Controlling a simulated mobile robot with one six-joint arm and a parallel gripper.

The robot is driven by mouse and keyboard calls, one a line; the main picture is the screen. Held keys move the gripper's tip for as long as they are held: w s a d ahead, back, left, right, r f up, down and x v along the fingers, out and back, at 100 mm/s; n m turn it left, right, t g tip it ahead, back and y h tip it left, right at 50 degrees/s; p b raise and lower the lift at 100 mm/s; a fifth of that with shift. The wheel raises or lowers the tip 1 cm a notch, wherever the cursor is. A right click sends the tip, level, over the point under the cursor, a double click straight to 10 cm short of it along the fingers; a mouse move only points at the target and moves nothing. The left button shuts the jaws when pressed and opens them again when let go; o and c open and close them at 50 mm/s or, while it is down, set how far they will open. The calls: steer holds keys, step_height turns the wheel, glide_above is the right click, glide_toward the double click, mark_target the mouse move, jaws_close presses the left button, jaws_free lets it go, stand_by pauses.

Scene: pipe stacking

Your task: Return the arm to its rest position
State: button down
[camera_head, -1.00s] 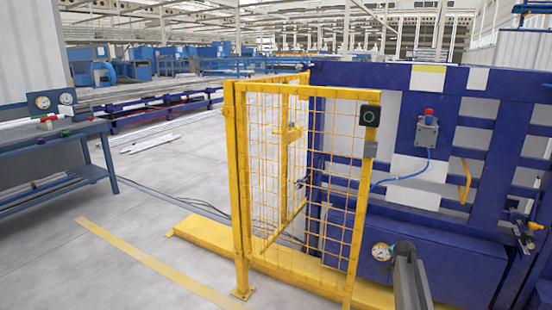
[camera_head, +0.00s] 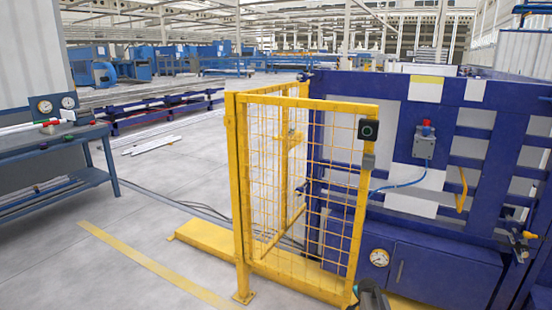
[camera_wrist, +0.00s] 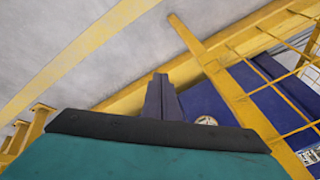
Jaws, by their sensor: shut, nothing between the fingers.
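My gripper (camera_wrist: 160,84) shows in the wrist view as two dark fingers pressed together, past the black edge of a teal part of my arm. It is shut and empty, with a yellow beam and bare floor behind it. In the head view only a small dark piece of my arm shows at the bottom edge, right of centre. The gripper itself cannot be made out there.
A yellow mesh fence (camera_head: 285,185) stands close in front, beside a blue machine frame (camera_head: 470,150) with a gauge (camera_head: 379,257). A blue workbench (camera_head: 50,150) is at left. Grey floor (camera_head: 130,225) with a yellow line lies between them.

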steer(key=s+a+f+n+g+p, duration=0.1)
steer(key=s+a+f+p, duration=0.15)
steer(key=s+a, duration=0.4)
steer(key=s+a+f+n+g+y+p, duration=0.1)
steer(key=s+a+f+n+g, duration=0.15)
steer(key=s, duration=0.65)
steer(key=s+a+f+n+g+p, duration=0.1)
steer(key=s+a+f+p, duration=0.15)
steer(key=s+a, duration=0.4)
steer(key=s+a+r+n+g, duration=0.1)
steer(key=s+n, duration=0.2)
steer(key=s, duration=0.7)
steer(key=s+a+r+n+g+y+p, duration=0.1)
steer(key=s+a+n+g, duration=0.1)
steer(key=s, duration=0.8)
steer(key=s+a+r+n+g, duration=0.1)
steer(key=s+n, duration=0.3)
steer(key=s, duration=0.6)
steer(key=shift+a+r+g+p, duration=0.15)
steer(key=shift+r+g+p, duration=0.2)
steer(key=shift+g, duration=0.3)
steer(key=shift+w, duration=0.1)
